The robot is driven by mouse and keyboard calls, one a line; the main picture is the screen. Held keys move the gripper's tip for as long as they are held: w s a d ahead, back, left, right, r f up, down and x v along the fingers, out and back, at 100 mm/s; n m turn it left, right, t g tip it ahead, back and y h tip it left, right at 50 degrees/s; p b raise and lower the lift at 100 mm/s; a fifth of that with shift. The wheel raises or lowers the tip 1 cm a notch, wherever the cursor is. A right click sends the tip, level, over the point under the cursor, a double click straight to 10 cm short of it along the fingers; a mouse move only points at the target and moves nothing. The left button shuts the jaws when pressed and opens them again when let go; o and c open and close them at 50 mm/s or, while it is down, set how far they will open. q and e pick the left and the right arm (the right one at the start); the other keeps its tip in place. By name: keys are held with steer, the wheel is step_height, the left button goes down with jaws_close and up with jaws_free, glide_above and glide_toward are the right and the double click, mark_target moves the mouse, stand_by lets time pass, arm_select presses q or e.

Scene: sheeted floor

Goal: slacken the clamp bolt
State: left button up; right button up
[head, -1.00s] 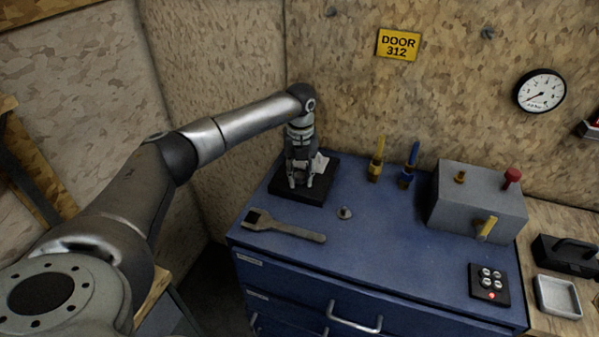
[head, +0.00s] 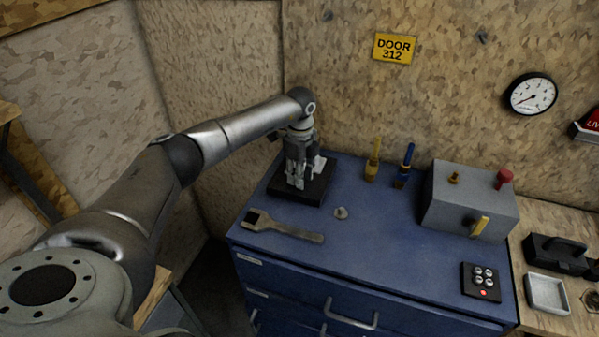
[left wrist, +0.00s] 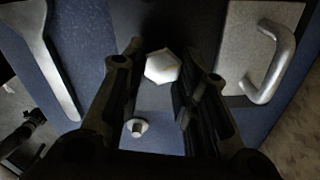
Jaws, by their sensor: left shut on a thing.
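The clamp bolt shows in the left wrist view as a pale hexagonal head (left wrist: 162,66) between the two fingers of my left gripper. In the head view my left gripper (head: 296,184) points down over the black base plate (head: 315,196) at the back left of the blue cabinet top. It is shut on the bolt head. In the head view the fingers hide the bolt. Part of a light grey piece (head: 319,164) shows behind the gripper. My right gripper is not in view.
A wrench (head: 285,230) lies in front of the plate, with a small metal stud (head: 341,213) to its right. Yellow (head: 372,168) and blue-handled (head: 405,172) tools stand behind. A grey box (head: 465,205) with knobs and a button pad (head: 481,282) are at the right.

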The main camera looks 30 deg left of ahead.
arm_select(q)
steer(key=shift+w+r+n, duration=0.15)
steer(key=shift+n, duration=0.65)
steer(key=o, duration=1)
step_height(320, 180, up, 12)
stand_by(0.3)
